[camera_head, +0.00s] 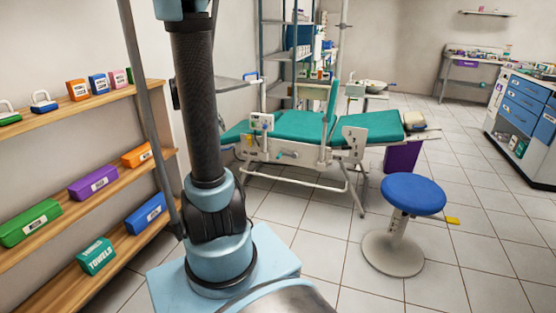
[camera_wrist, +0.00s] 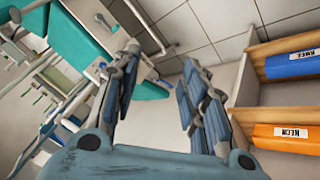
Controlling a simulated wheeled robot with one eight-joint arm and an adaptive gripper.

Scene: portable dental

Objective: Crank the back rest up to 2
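The dental chair with teal cushions (camera_head: 299,125) stands across the room in the head view, on a white folding frame. A narrow teal panel (camera_head: 333,104) stands tilted up near its middle. White side plates (camera_head: 354,138) with small dark marks are on the frame; their numbers are too small to read. A small pale handle-like part (camera_head: 287,154) sits low on the near side; I cannot tell if it is the crank. In the wrist view, my gripper (camera_wrist: 160,92) is open and empty, with part of the teal chair (camera_wrist: 85,38) beyond it, apart from the fingers.
A blue stool (camera_head: 413,194) stands right of the chair's near side. Wooden shelves (camera_head: 92,212) with coloured boxes line the left wall. A purple bin (camera_head: 403,156) is behind the stool. A blue-drawer cabinet (camera_head: 525,105) is at the right. Tiled floor (camera_head: 318,222) before the chair is clear.

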